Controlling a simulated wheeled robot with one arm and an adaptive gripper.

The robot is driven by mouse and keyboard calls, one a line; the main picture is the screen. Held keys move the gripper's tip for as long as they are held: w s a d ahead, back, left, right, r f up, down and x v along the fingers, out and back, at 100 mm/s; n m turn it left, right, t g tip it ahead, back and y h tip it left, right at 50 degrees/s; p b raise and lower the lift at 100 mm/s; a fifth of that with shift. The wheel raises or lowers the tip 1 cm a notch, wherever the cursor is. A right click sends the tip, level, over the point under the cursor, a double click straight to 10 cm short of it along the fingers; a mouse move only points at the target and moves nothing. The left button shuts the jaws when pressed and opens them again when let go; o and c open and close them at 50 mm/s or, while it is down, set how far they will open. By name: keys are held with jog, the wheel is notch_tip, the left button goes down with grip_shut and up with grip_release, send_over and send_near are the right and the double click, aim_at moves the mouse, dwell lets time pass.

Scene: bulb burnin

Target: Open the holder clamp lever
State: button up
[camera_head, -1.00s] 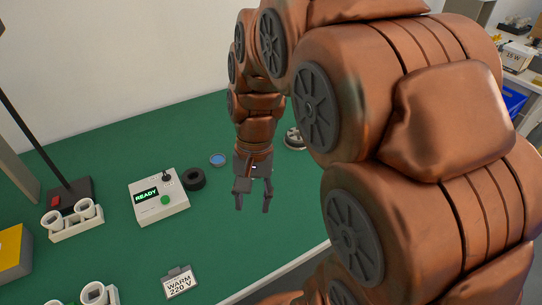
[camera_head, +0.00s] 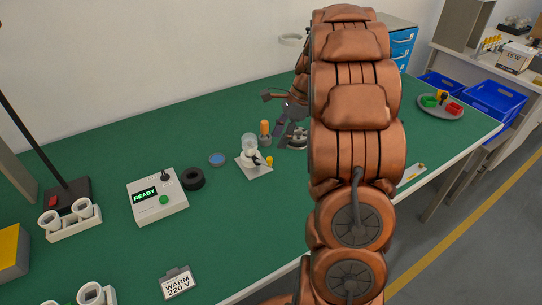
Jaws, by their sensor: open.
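A small white holder (camera_head: 251,157) with a clear, rounded glass part on top stands upright on a pale plate, right of the middle of the bench. A small dark and yellow part (camera_head: 268,160) on its right side may be the clamp lever; it is too small to tell its position. My gripper (camera_head: 272,112) is open, behind and to the right of the holder, apart from it. Its fingers point left and it is partly hidden by my arm. I see nothing between the fingers.
An orange-topped object (camera_head: 265,130) and a round metal piece (camera_head: 294,137) stand close to my gripper. A control box reading READY (camera_head: 158,196), a black ring (camera_head: 192,179) and a blue-topped disc (camera_head: 217,159) are left of the holder.

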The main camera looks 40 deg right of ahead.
aim_at(270, 158)
jog(key=shift+p+x, duration=0.7)
jog(key=shift+x, duration=3.25)
grip_shut()
